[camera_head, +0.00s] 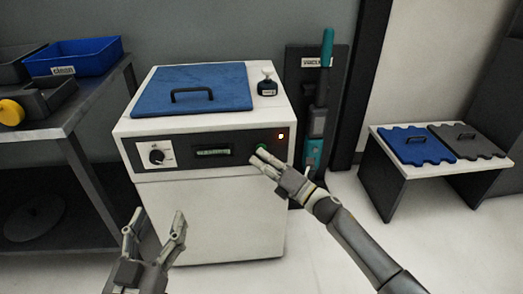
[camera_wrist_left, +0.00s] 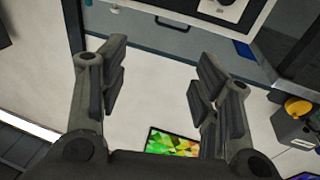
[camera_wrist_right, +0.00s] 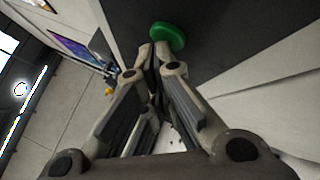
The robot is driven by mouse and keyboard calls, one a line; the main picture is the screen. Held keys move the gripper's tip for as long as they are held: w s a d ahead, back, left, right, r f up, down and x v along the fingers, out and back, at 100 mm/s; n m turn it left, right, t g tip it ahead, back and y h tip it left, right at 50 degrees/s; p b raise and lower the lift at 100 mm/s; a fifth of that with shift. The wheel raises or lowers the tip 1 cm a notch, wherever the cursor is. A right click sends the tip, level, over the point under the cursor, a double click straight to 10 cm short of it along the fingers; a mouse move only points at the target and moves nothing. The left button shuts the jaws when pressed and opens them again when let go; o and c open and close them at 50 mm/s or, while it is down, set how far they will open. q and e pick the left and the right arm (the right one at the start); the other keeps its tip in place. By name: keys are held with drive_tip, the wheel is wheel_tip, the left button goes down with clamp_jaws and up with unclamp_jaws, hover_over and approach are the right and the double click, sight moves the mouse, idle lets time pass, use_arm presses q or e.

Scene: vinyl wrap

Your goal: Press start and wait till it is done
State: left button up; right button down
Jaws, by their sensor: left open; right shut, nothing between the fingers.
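A white machine (camera_head: 210,220) with a blue lid (camera_head: 195,88) stands in the middle of the head view. The green button is on the panel's right side, largely hidden there by my right gripper (camera_head: 255,158). In the right wrist view the green button (camera_wrist_right: 168,36) sits right at the fingertips of my shut, empty right gripper (camera_wrist_right: 155,50); I cannot tell whether they touch or press it. My left gripper (camera_head: 158,216) is open and empty, low before the machine.
A dark metal table (camera_head: 60,128) with blue and black bins stands at left. At right, a low white bench (camera_head: 395,172) bears a blue and a grey lid. The floor between machine and bench is partly clear.

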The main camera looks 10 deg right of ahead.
use_arm(q)
drive_tip(key=shift+r, duration=0.2)
idle(0.5)
drive_tip(key=shift+s+a+f+g+y+p, duration=0.1)
drive_tip(key=shift+a+f+g+y+p, duration=0.1)
drive_tip(key=shift+f+g, duration=0.55)
drive_tip(key=shift+a+f+g+y+p, duration=0.1)
drive_tip(key=shift+f+g+y+p, duration=0.15)
drive_tip(key=shift+f, duration=0.85)
use_arm(e)
drive_tip(key=shift+s, duration=0.8)
use_arm(q)
drive_tip(key=s+a+f+g+y+p, duration=0.1)
drive_tip(key=s+f+g, duration=0.3)
drive_tip(key=f, duration=0.4)
drive_tip(key=shift+s+a+f+g+p, duration=0.15)
drive_tip(key=shift+a+f+g+p, duration=0.35)
drive_tip(key=shift+g, duration=0.4)
use_arm(e)
drive_tip(key=shift+s+a, duration=0.1)
drive_tip(key=shift+s, duration=2.4)
